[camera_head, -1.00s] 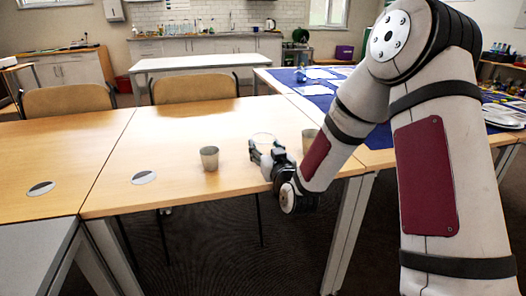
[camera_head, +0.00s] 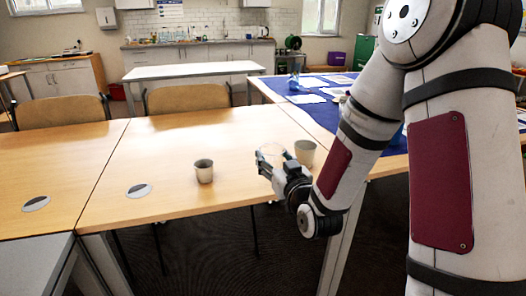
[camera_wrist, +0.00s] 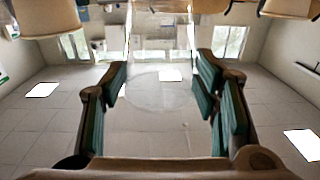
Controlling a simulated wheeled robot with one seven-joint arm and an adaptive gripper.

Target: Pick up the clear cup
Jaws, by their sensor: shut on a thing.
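The clear cup (camera_head: 271,151) is see-through and faint, with only its pale outline showing at the tip of my gripper. My gripper (camera_head: 262,163) is at the front right part of the wooden table, shut around the cup. In the wrist view the cup (camera_wrist: 166,100) is a faint round shape between the two green-padded fingers of my gripper (camera_wrist: 163,88). I cannot tell from the head view whether the cup's base touches the table.
A grey-beige cup (camera_head: 204,173) stands left of my gripper. Another beige cup (camera_head: 305,153) stands close on the right, beside my arm. The wooden table (camera_head: 150,155) is mostly clear on the left. A blue-covered table (camera_head: 335,115) is behind right.

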